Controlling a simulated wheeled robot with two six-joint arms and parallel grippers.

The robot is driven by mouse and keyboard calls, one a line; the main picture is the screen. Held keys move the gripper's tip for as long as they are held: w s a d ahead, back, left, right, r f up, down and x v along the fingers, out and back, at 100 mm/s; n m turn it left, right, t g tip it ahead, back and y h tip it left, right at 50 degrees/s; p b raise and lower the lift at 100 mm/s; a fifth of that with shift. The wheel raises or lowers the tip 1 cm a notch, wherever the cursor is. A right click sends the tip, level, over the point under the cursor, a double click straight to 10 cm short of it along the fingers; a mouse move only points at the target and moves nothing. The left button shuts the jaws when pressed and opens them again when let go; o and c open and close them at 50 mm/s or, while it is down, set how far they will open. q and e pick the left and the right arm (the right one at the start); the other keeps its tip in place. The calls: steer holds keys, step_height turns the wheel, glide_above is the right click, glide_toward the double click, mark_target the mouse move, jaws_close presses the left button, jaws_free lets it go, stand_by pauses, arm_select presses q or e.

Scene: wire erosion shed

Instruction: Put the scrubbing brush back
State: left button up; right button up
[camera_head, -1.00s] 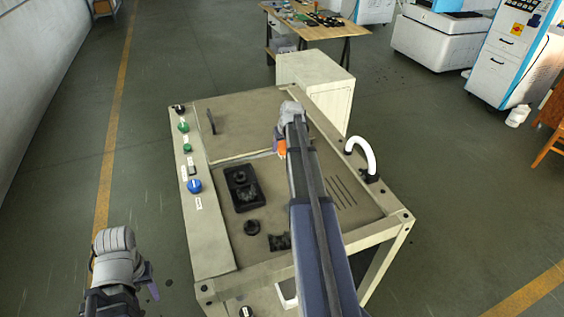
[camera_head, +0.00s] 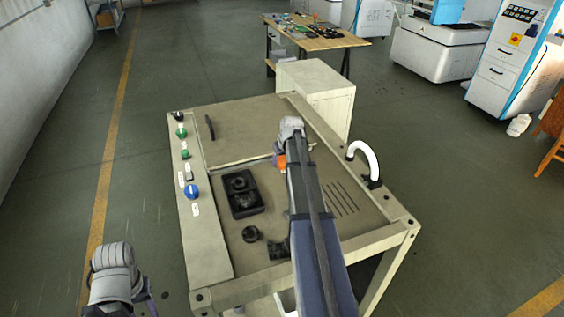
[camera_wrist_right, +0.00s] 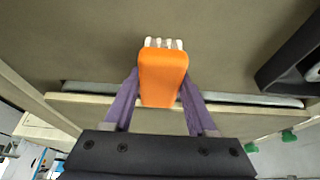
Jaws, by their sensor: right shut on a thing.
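The scrubbing brush (camera_wrist_right: 163,72) has an orange body and short white bristles. In the right wrist view it sits between the purple fingers of my right gripper (camera_wrist_right: 160,90), which is shut on it. In the head view only a bit of orange, the brush (camera_head: 281,161), shows beside my right wrist, over the wash station (camera_head: 243,127). My arm hides the rest, and I cannot tell whether the bristles touch the surface. My left gripper (camera_head: 146,296) hangs at the lower left, off the station; its jaws are too small and partly hidden to judge.
A black tray (camera_head: 246,208) with dark parts, a black round part (camera_head: 250,234) and a white curved spout (camera_head: 364,153) are on the station. Coloured knobs line its left edge, with the blue knob (camera_head: 192,191) nearest. A beige cabinet (camera_head: 328,97) stands behind.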

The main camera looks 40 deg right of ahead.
steer(key=o, duration=1.2)
steer(key=p+v, duration=1.1)
steer(key=v, duration=0.1)
steer(key=shift+p, duration=0.3)
steer(key=shift+r, duration=0.1)
steer(key=s+a+f+n+g+y, duration=0.1)
steer(key=s+a+n+g, duration=0.15)
steer(key=a, duration=2.45)
steer(key=s+a+n+g, duration=0.1)
steer(key=s+a+n, duration=0.1)
steer(key=s+a, duration=0.5)
steer(key=s+a+n+g+h, duration=0.1)
steer(key=s+a+n, duration=0.2)
steer(key=s+a, duration=0.5)
steer(key=a, duration=0.6)
steer(key=shift+s+f, duration=0.25)
steer(key=shift+s, duration=0.05)
